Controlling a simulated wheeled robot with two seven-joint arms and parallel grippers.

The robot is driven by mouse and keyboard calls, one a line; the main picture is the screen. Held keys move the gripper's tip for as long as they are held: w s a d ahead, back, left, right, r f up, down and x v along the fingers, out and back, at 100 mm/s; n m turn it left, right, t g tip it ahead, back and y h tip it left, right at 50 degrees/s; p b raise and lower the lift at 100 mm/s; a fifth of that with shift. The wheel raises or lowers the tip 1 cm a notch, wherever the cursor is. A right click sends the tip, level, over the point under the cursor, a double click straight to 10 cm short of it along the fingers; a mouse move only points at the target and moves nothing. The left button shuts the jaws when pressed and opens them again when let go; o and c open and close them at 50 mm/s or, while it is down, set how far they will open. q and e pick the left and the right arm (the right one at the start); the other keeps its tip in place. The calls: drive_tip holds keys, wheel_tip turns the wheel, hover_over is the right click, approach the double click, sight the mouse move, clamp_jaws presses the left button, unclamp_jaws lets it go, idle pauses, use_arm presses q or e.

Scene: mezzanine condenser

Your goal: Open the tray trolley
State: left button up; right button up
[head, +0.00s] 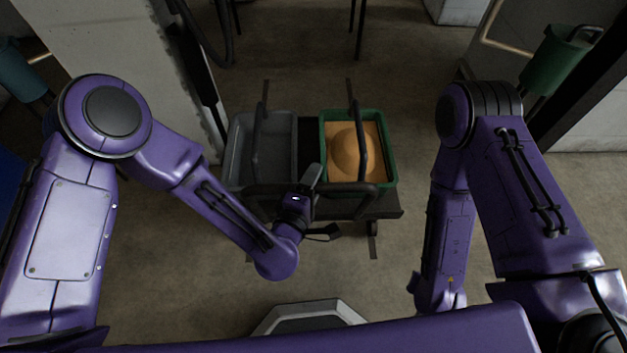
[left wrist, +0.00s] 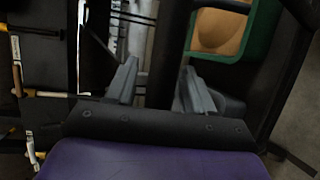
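The tray trolley (head: 386,213) stands ahead on the floor, with dark frame bars, a grey bin (head: 233,160) on the left and a green tray (head: 389,160) on the right. My left gripper (head: 314,178) is at the trolley's near side, by its dark front bar. In the left wrist view the left gripper's fingers (left wrist: 158,88) are apart, and a dark bar (left wrist: 167,50) shows between them. I cannot tell whether they touch it. The green tray also shows in the left wrist view (left wrist: 262,35). My right arm hangs at the right; its gripper is not visible.
A tan domed object (head: 345,150) lies in the green tray. A pale panel (head: 110,50) stands left of the trolley. A green bucket (head: 553,62) is at the back right. The floor right of the trolley is clear. Dark chair-like legs show behind.

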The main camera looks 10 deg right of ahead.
use_arm(q)
drive_tip(key=v, duration=1)
drive_tip(key=shift+s, duration=0.25)
drive_tip(key=shift+r, duration=0.15)
drive_tip(key=s+a+f+m+g+y, duration=0.2)
drive_tip(key=a+f+m+g+y, duration=0.25)
drive_tip(key=a+f+m, duration=0.55)
drive_tip(key=s+a+f+n+g+y, duration=0.25)
drive_tip(key=s+a+f, duration=0.25)
drive_tip(key=a, duration=0.5)
drive_tip(key=s+a+f+n+g+y, duration=0.1)
drive_tip(key=s+a+f+g+y, duration=0.35)
drive_tip(key=a, duration=0.55)
wheel_tip(320, 180, up, 13)
drive_tip(key=s+p, duration=0.1)
drive_tip(key=p, duration=1.2)
drive_tip(key=shift+d, duration=0.25)
